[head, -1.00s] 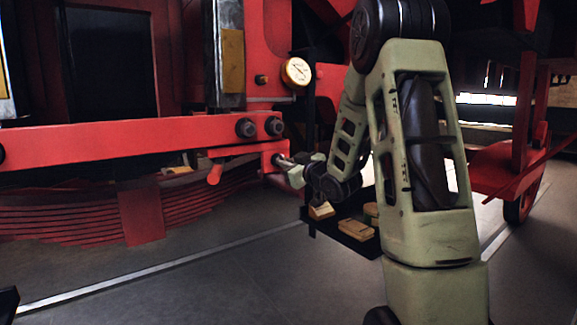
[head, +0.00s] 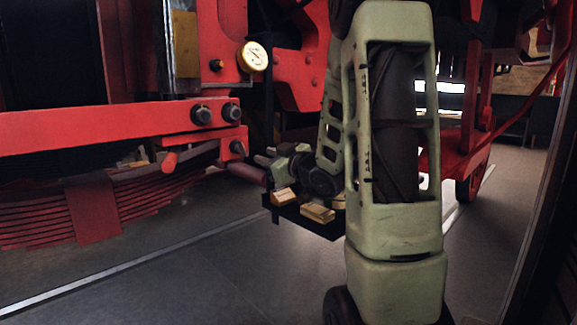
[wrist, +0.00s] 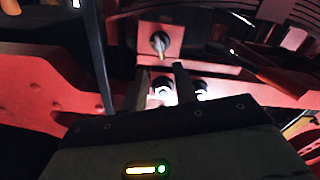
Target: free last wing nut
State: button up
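A dark round fastener (head: 237,148) sits on the end face of the lower red bracket (head: 207,152). In the wrist view a small fastener with a pale stem (wrist: 160,42) stands out from a pinkish plate, beyond my fingertips. I cannot make out wings on it. My gripper (head: 263,157) is just right of the bracket in the head view, with a small gap. In the wrist view my gripper (wrist: 162,80) has its two dark fingers apart. Bright round bolt heads show behind and between them; nothing is clearly held.
Two large dark bolts (head: 216,114) sit on the red beam (head: 90,130) above the bracket. A dark tray (head: 312,225) with wooden blocks (head: 318,213) is below my wrist. The floor in front is clear.

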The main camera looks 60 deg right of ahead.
jog(key=b+v, duration=0.6)
jog(key=v, duration=0.2)
jog(key=shift+b, duration=0.3)
